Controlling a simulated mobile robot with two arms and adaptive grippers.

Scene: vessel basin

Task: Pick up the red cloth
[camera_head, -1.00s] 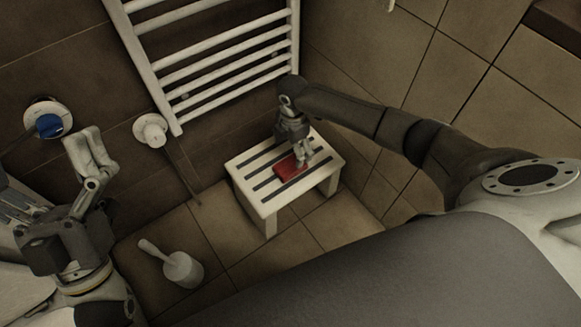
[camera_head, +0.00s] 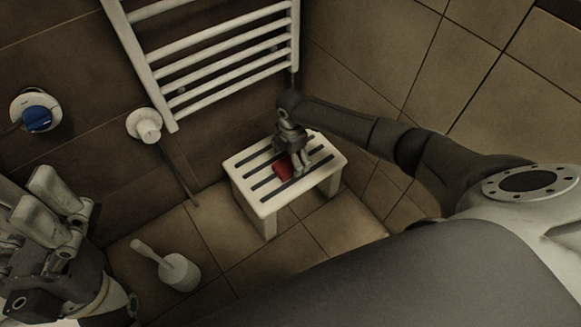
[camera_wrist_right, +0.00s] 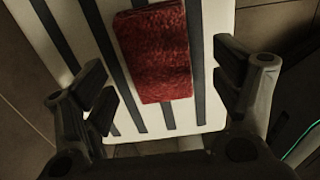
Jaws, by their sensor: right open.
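The red cloth (camera_head: 281,171) lies folded on the slatted top of a small white stool (camera_head: 247,188). In the right wrist view the cloth (camera_wrist_right: 152,48) is a flat red rectangle across the slats, ahead of and partly between my fingers. My right gripper (camera_head: 298,170) is over the stool and hides part of the cloth in the head view. In the right wrist view the right gripper (camera_wrist_right: 166,88) has its fingers spread wide, with nothing held. My left gripper (camera_head: 42,205) is at the left edge, away from the stool; its two fingers lie near each other and their opening is unclear.
A white towel radiator (camera_head: 215,56) hangs on the wall behind the stool. A white toilet brush in its holder (camera_head: 180,272) stands on the tiled floor left of the stool. A blue-capped wall valve (camera_head: 36,117) is at the left. Floor between brush and stool is clear.

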